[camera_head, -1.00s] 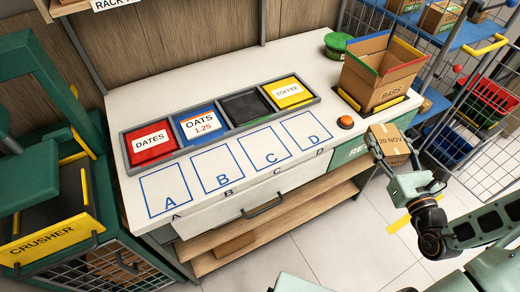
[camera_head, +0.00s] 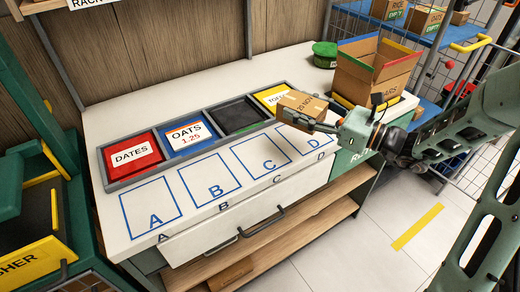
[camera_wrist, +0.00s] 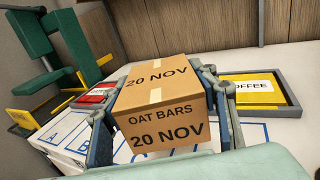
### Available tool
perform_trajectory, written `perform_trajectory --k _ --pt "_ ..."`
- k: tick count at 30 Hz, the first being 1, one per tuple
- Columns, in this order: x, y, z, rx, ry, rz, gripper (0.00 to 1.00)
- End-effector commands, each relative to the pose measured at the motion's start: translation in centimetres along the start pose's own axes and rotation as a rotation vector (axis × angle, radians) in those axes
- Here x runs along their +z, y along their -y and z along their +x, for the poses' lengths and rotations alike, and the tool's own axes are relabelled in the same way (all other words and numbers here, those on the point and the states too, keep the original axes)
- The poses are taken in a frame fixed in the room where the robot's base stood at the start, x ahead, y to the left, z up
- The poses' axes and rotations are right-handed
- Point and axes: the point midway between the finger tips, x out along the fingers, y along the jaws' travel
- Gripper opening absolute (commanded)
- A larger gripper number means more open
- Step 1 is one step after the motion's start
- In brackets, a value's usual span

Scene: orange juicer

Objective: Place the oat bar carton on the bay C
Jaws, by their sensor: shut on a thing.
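The oat bar carton (camera_head: 302,103) is a small brown box held above the right end of the counter, near bay D and the yellow toffee bin. In the wrist view the carton (camera_wrist: 162,105) shows "OAT BARS" and "20 NOV" on its faces. My gripper (camera_head: 310,122) is shut on it, with a finger on each side in the wrist view (camera_wrist: 160,118). Bay C (camera_head: 268,155) is a blue outlined square on the white counter, left of bay D (camera_head: 306,138). Bay C looks empty, and the carton is up and to its right.
A row of bins with dates (camera_head: 131,155), oats (camera_head: 187,135), a black empty-looking one (camera_head: 240,113) and toffee (camera_head: 272,97) runs behind the bays. An open bars box (camera_head: 378,72) stands at the right. Bays A (camera_head: 150,207) and B (camera_head: 209,180) are clear.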

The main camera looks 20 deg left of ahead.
Motion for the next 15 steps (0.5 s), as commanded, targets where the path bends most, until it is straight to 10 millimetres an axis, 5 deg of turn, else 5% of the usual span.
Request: perform_trajectory --k 6,15 --pt "-2.5 -3.8 4.3 0.005 0.0 0.006 0.24" --pt "-7.1 -6.0 7.1 -0.001 0.0 0.003 0.24"
